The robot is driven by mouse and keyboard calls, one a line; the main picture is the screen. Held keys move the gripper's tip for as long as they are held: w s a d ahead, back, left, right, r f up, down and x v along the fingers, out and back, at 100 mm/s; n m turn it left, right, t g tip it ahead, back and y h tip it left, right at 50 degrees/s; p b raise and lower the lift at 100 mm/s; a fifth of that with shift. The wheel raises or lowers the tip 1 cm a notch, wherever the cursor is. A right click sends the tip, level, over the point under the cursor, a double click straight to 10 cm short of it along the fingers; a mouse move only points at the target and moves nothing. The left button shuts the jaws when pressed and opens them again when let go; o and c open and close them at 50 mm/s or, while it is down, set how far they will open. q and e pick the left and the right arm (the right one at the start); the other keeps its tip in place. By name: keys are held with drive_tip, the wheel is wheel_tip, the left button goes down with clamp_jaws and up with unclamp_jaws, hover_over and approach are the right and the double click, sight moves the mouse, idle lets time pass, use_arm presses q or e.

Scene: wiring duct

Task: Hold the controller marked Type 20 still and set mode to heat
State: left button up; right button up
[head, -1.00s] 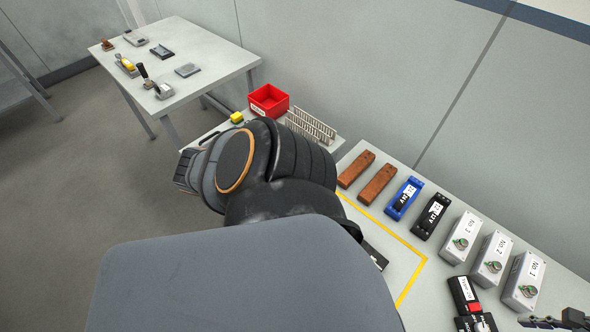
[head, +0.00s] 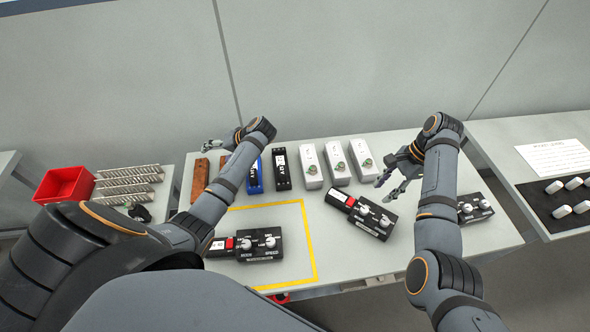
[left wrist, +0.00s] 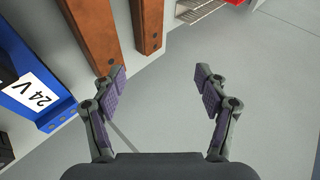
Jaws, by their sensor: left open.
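Three black controllers with pale knobs show in the head view. One controller (head: 260,246) lies inside the yellow tape outline, a second controller (head: 371,217) lies tilted at the middle right, and a third controller (head: 474,208) is partly hidden behind my right arm. Their type markings and mode settings are too small to read. My left gripper (head: 208,146) is at the back left of the table, away from the controllers; in the left wrist view (left wrist: 162,88) it is open and empty. My right gripper (head: 385,185) is open, close above and right of the second controller.
Brown bars (left wrist: 90,30), a blue 24 V module (head: 254,174), a black module (head: 282,169) and white boxes with green dials (head: 337,163) line the back. A red bin (head: 64,185) and slotted ducts (head: 128,182) stand left. Bare table (head: 340,255) shows in front.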

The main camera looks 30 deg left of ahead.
use_arm(q)
drive_tip(key=w+d+n+t+h, duration=0.35)
drive_tip(key=w+d, duration=0.35)
drive_tip(key=d, duration=0.3)
drive_tip(key=n+h, duration=0.6)
drive_tip(key=h, duration=0.2)
approach(337, 195)
drive_tip(key=w+a, duration=0.1)
drive_tip(key=a, duration=0.1)
drive_tip(key=w+a, duration=0.1)
drive_tip(key=a, duration=0.2)
drive_tip(key=w+a+r, duration=0.1)
drive_tip(key=w+a, duration=0.1)
drive_tip(key=shift+a+r, duration=0.15)
drive_tip(key=shift+a, duration=0.15)
drive_tip(key=s+d+f+h, duration=0.1)
drive_tip(key=d+f, duration=0.2)
drive_tip(key=d+f+g, duration=0.1)
drive_tip(key=d+f, duration=0.2)
drive_tip(key=f, duration=0.1)
drive_tip(key=s+d+f+g+h, duration=0.1)
drive_tip(key=d+f, duration=0.2)
drive_tip(key=f, duration=0.1)
drive_tip(key=shift+s+d+f+n+h, duration=0.15)
drive_tip(key=shift+s+f+n+h, duration=0.1)
drive_tip(key=shift+s+n+h, duration=0.15)
drive_tip(key=shift+c, duration=0.4)
drive_tip(key=c, duration=1.4)
drive_tip(key=shift+o, duration=0.2)
